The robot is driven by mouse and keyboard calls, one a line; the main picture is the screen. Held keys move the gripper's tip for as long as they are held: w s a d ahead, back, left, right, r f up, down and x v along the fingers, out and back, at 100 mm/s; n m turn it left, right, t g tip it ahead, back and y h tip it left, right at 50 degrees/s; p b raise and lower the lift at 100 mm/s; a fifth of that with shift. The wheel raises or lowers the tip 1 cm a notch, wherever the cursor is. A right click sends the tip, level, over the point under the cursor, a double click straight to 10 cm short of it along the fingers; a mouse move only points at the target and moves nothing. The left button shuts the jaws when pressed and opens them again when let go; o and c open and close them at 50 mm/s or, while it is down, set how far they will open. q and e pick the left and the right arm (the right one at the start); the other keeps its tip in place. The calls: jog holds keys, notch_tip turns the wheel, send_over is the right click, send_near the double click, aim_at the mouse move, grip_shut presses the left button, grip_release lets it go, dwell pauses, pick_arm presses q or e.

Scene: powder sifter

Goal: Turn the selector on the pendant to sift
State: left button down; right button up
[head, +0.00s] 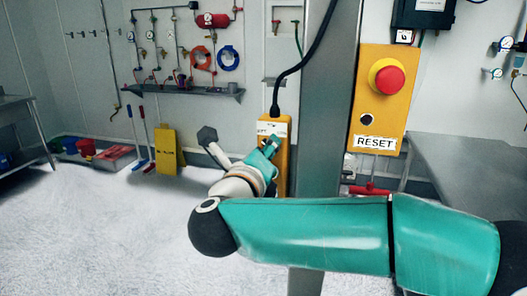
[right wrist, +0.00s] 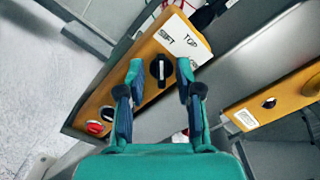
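The yellow pendant (head: 285,172) hangs from a black cable beside the steel column in the head view. My left gripper is not in view.
A red button (right wrist: 95,127) is lower on the pendant. A yellow box (head: 378,105) with a red mushroom button and RESET label is on the column (head: 326,90), right of the pendant. A steel table (head: 470,165) stands at right.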

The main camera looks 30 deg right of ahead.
jog(key=v, duration=1.1)
jog(key=shift+s+a, duration=0.25)
jog(key=shift+a, duration=0.1)
jog(key=shift+f, duration=0.1)
jog(key=w+a+f+n+t+y+p, duration=0.1)
jog(key=w+a+f+n+t+y, duration=0.15)
jog(key=w+f+n+y, duration=0.6)
jog(key=w+a+f+n+t+y+p, duration=0.1)
jog(key=w+a+f+n, duration=0.35)
jog(key=f+n, duration=0.8)
jog(key=s+f+n+g+y, duration=0.2)
jog(key=f+n+g, duration=0.1)
jog(key=f, duration=0.7)
jog(key=s+f+n+g+y, duration=0.1)
jog(key=f+n+g+y, duration=0.15)
jog(key=f, duration=0.75)
jog(key=s+a+f+n+g+y, duration=0.1)
jog(key=s+f+n+g, duration=0.3)
jog(key=s+f, duration=0.3)
jog(key=s+a+f+n+g+y+p, duration=0.1)
jog(key=s+f+n+g, duration=0.3)
jog(key=s+f, duration=0.4)
jog(key=s+g+y, duration=0.1)
jog(key=s, duration=0.6)
jog(key=shift+s+a+f+y, duration=0.25)
jog(key=shift+a+f+y, duration=0.05)
jog(key=shift+f, duration=0.05)
